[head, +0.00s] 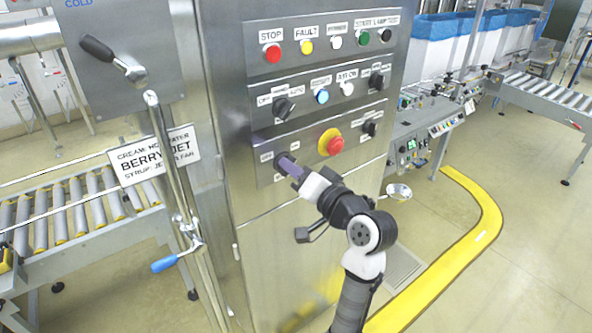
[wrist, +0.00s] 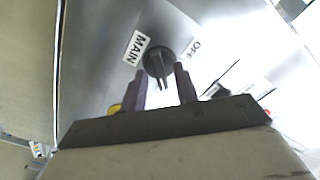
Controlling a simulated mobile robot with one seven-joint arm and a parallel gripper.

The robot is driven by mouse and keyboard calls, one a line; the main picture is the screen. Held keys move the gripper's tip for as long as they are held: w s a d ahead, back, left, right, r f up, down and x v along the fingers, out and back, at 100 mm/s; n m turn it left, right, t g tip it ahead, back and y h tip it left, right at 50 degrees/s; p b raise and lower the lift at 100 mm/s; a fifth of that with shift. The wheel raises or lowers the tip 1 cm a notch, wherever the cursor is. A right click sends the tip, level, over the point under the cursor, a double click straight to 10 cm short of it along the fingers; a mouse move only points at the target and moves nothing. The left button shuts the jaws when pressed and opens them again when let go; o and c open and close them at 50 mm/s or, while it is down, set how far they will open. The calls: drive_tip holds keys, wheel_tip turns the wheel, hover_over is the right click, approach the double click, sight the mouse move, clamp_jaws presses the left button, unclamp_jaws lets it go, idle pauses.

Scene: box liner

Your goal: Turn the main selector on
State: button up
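The main selector (wrist: 158,62) is a dark round knob with a raised grip bar, on a steel panel in the wrist view. A MAIN label (wrist: 136,48) is on its left and an OFF label (wrist: 195,47) on its right. My gripper (wrist: 163,80) is open, with one purple-grey finger on each side of the grip bar. Gaps show between the fingers and the bar, so it is not clamped; I cannot tell how deep the fingers reach. In the head view my gripper (head: 285,164) is at the lower-left panel and hides the selector.
Right of my gripper are a red emergency button (head: 334,146) on a yellow ring and a small black switch (head: 370,127). Above are another black selector (head: 284,107) and a row with a red stop button (head: 274,49). A pipe (head: 170,165) stands left of the cabinet.

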drive_tip(key=b+v, duration=0.4)
drive_tip(key=v, duration=0.9)
drive_tip(key=shift+s+d, duration=0.25)
drive_tip(key=shift+s, duration=0.1)
